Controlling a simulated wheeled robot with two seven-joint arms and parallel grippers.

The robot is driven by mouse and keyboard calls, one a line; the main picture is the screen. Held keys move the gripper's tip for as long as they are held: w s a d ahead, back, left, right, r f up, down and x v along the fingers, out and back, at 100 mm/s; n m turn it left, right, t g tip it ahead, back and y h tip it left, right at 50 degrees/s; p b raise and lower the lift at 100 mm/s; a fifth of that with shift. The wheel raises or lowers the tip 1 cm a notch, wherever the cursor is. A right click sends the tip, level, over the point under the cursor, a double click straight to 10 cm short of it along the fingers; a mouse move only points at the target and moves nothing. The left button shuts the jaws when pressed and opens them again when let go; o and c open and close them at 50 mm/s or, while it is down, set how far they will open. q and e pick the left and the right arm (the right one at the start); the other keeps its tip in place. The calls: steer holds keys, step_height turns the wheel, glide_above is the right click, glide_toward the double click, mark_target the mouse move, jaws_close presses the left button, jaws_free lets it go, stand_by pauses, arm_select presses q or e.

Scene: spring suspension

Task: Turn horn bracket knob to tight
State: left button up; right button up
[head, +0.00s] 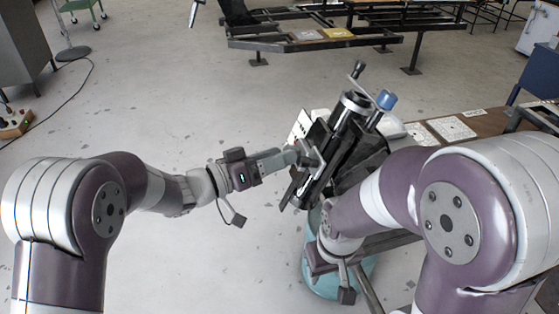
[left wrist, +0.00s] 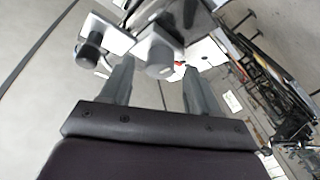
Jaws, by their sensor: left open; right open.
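The dark suspension assembly (head: 345,140) stands tilted at the centre of the head view. My left gripper (head: 300,156) reaches it from the left, with its fingertips at the assembly's left side. In the left wrist view my left gripper (left wrist: 156,68) is open, with a light grey round knob (left wrist: 159,55) between or just beyond the fingertips. Contact cannot be told. A black knob (left wrist: 90,50) on a pale block is left of it. I cannot tell which one is the horn bracket knob. My right gripper (head: 321,257) is below the assembly, its fingers hard to make out.
A blue cap (head: 386,100) tops the assembly's right side. A teal round base (head: 325,284) is below. A brown bench (head: 487,122) with white cards lies to the right.

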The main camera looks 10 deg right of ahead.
arm_select(q)
steer(key=shift+w+d, duration=0.15)
steer(key=shift+d, duration=0.4)
steer(key=c, duration=1)
steer(key=shift+c, duration=0.2)
steer(key=shift+m, duration=0.3)
steer(key=m+g, duration=0.3)
steer(key=m, duration=0.5)
steer(key=w+m+g+y+p, duration=0.1)
steer(key=m+g, duration=0.3)
steer(key=m, duration=0.4)
steer(key=m+g+y+p, duration=0.1)
steer(key=m+g, duration=0.3)
steer(key=m, duration=0.4)
steer(key=shift+w+r+m, duration=0.15)
steer(key=shift+r+m, duration=0.05)
steer(key=shift+m, duration=0.2)
